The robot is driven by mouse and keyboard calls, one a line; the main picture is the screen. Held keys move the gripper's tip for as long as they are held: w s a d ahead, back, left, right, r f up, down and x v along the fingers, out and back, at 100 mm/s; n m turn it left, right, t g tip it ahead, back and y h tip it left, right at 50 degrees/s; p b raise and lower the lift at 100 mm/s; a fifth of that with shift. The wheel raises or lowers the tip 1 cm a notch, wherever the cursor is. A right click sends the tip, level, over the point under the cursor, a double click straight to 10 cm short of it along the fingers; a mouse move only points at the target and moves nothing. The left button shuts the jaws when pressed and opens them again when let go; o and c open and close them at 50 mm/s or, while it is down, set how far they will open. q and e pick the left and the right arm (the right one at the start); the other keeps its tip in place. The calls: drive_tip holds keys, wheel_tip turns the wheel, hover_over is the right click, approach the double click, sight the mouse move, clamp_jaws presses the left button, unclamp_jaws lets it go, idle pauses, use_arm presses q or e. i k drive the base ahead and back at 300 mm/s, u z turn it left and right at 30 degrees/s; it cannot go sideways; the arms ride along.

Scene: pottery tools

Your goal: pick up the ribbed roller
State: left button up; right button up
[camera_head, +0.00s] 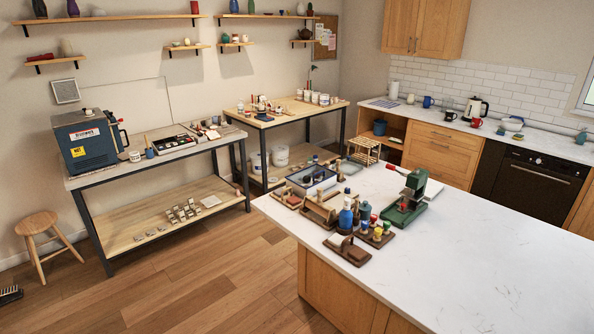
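I cannot pick out the ribbed roller with certainty; the tools are too small to tell apart at this distance. Small tools lie in groups on the white island (480,240), on the left workbench (170,160) and on the back workbench (275,118). On the island, a dark tray (347,250) holds a curved-handled tool at the front of the group. Wooden trays and holders stand behind it. Neither of my grippers is in view.
A green press (405,203) and a blue bottle (346,215) stand among the island's tools. The island's right side is clear. A blue kiln-like box (85,142) sits on the left workbench. A wooden stool (40,228) stands at far left. Open wooden floor lies between.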

sight(337, 170)
drive_tip(key=u, duration=1)
drive_tip(key=i, duration=5.75)
drive_tip(key=z, duration=4.2)
drive_tip(key=i, duration=1)
drive_tip(key=u, duration=0.05)
